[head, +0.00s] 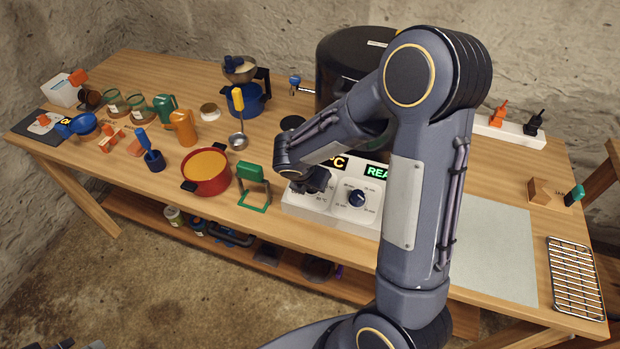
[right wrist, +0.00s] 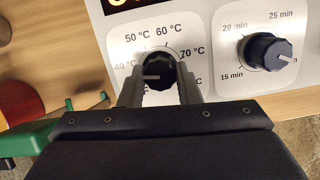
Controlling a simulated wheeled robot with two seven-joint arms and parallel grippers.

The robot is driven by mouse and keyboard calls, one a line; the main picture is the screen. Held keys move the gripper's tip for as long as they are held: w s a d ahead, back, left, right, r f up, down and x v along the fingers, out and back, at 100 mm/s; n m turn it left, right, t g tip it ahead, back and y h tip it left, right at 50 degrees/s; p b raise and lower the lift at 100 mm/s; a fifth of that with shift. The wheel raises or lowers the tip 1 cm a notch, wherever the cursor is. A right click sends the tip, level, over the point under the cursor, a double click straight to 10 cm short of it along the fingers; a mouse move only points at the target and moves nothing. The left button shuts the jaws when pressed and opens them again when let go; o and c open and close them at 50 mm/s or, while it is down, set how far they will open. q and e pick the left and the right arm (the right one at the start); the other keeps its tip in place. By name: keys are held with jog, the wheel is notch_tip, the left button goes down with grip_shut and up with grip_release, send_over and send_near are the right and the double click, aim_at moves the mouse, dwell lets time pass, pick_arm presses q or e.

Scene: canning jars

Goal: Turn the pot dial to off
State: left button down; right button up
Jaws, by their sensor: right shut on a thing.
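The white control panel (head: 335,212) stands at the front of the large black pot (head: 340,60). My right gripper (head: 312,186) reaches down to the panel's left side. In the right wrist view its fingers (right wrist: 160,88) stand on both sides of the black temperature dial (right wrist: 158,72) and are shut on it. The dial's white pointer line points left, a little below the 40 °C mark. Marks for 50, 60 and 70 °C show around it; the marks below are hidden by the gripper, and I see no off mark.
A second dial (right wrist: 265,50), marked in minutes, sits right of the gripped one. A green-handled tool (head: 253,188) and a red pot (head: 206,172) stand just left of the panel. My right arm covers part of the panel and display. A pale mat (head: 490,255) lies bare at right.

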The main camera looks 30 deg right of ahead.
jog(key=n+p, duration=0.1)
jog(key=n, duration=0.1)
jog(key=n+p, duration=0.1)
jog(key=n, duration=0.1)
jog(key=shift+r+n+t+y, duration=0.15)
jog(key=shift+n+t+y, duration=0.15)
jog(key=shift+n+t, duration=0.1)
jog(key=n+p, duration=0.2)
jog(key=n, duration=0.2)
jog(key=shift+s+d+y, duration=0.1)
jog(key=shift+y, duration=0.3)
jog(key=shift+n, duration=0.3)
jog(key=o, duration=1)
jog(key=p+v, duration=0.2)
jog(key=v, duration=0.5)
jog(key=shift+s+r, duration=0.2)
jog(key=shift+r, duration=0.05)
